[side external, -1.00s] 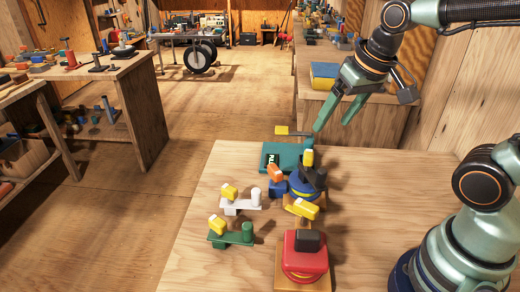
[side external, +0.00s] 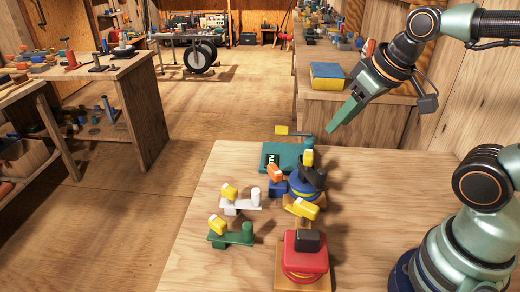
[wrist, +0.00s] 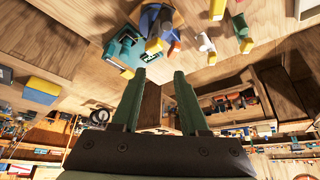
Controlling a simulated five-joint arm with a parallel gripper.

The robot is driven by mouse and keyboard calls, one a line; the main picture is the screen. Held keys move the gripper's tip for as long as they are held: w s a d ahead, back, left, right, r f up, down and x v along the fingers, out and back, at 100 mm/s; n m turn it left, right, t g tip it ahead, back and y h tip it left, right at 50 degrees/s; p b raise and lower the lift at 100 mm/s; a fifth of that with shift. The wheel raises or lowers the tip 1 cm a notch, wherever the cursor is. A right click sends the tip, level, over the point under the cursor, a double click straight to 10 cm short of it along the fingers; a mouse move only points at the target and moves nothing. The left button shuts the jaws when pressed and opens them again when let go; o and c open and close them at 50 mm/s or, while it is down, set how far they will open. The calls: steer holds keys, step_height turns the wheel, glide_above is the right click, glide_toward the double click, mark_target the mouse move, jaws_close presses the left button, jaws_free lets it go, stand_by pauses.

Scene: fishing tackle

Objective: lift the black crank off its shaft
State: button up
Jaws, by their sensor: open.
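A black crank-like piece (side external: 313,176) with a yellow knob (side external: 308,157) sits on a blue reel (side external: 304,189) at the middle of the bench. My gripper (side external: 331,129) is open and empty, above and behind the reel, apart from everything. In the wrist view its two fingers (wrist: 160,74) stand apart with nothing between.
A white crank (side external: 240,204) and a green crank (side external: 230,238), both with yellow knobs, lie left. A red reel (side external: 305,256) with a black top stands in front. A blue block with an orange piece (side external: 277,180) sits beside the blue reel.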

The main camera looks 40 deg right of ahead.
steer(key=n+g, duration=0.6)
steer(key=n, duration=1.1)
glide_above(323, 170)
steer(key=f, duration=0.9)
steer(key=shift+s+a, duration=0.15)
steer(key=shift+s, duration=0.1)
steer(key=shift+w+f, duration=0.2)
steer(key=shift+f, duration=2.8)
jaws_close()
